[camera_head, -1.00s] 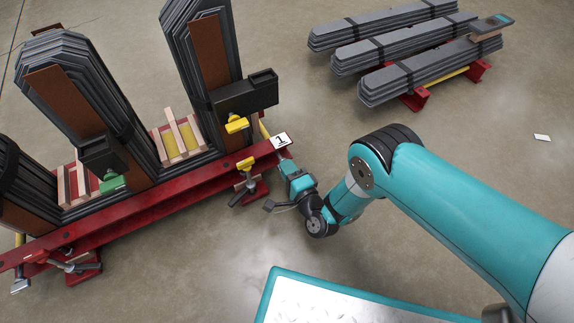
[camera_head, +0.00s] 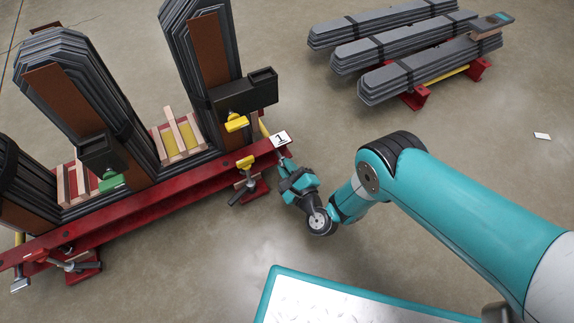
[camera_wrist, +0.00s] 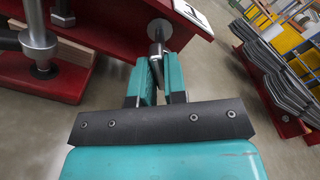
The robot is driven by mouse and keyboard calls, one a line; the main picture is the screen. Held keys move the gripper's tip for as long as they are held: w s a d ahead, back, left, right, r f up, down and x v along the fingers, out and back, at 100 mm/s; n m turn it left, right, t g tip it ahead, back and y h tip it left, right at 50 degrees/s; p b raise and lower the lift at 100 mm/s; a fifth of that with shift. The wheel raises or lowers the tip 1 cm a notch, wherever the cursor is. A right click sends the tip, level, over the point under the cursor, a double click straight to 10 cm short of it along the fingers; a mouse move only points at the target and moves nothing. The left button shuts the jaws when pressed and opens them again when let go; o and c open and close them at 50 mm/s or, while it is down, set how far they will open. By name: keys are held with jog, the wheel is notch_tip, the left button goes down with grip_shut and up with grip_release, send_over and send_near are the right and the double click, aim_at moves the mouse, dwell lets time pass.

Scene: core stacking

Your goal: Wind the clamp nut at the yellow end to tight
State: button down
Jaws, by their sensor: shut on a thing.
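The clamp nut (camera_wrist: 159,29), a grey metal cylinder with a dark bar through it, stands out from the red frame's end in the wrist view. My gripper (camera_wrist: 159,68) is shut on the nut's bar, its teal fingers on either side. In the head view my gripper (camera_head: 285,166) is at the frame's right end, just below the white card marked 1 (camera_head: 281,139), and the nut is hidden there. The yellow end of the red frame (camera_head: 205,178) has a yellow block (camera_head: 236,123) and a yellow-topped clamp (camera_head: 246,162).
Tall stacks of grey laminations (camera_head: 203,55) stand on the frame. More grey bundles (camera_head: 415,70) lie on red supports at the back right.

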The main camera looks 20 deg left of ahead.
jog(key=shift+f+m+b, duration=0.15)
jog(key=shift+m+b, duration=0.45)
jog(key=shift+m, duration=0.5)
jog(key=shift+a+m+b, duration=0.1)
jog(key=shift+m+b, duration=0.35)
jog(key=shift+m, duration=0.85)
jog(key=c, duration=1.1)
grip_release()
